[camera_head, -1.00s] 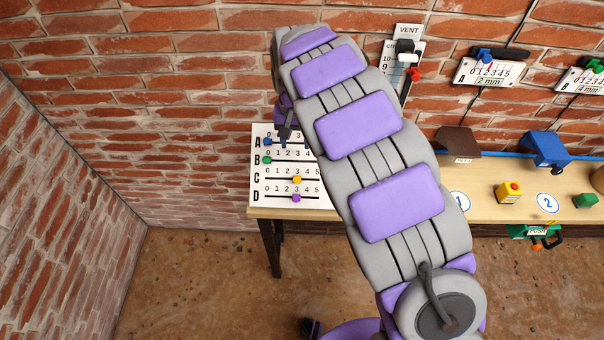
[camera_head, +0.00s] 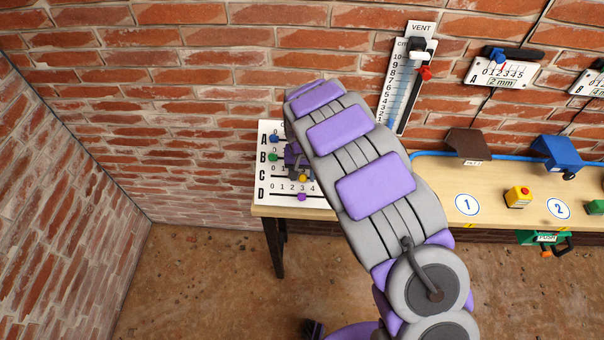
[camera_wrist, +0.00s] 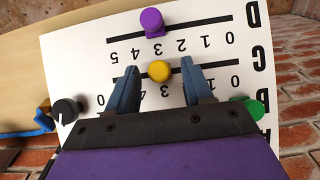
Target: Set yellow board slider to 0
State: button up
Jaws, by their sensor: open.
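The yellow slider knob (camera_wrist: 159,71) sits on row C of the white board (camera_head: 270,190), by the 3 mark. In the head view the yellow knob (camera_head: 303,178) shows just below my gripper (camera_head: 294,163). In the wrist view, which shows the board upside down, my gripper (camera_wrist: 158,75) is open. Its two blue-grey fingers stand on either side of the yellow knob, with a gap on each side. Part of row B and some numbers are hidden by the gripper.
The purple knob (camera_wrist: 152,21) on row D is close past the fingertips. The green knob (camera_wrist: 254,108) is on row B and the blue knob (camera_head: 274,139) on row A, both near 0. The board lies at the left end of the wooden table (camera_head: 425,200).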

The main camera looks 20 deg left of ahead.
jog(key=shift+f, duration=0.1)
jog(key=shift+c, duration=0.2)
grip_shut()
jog(key=shift+a, duration=0.1)
dwell(0.4)
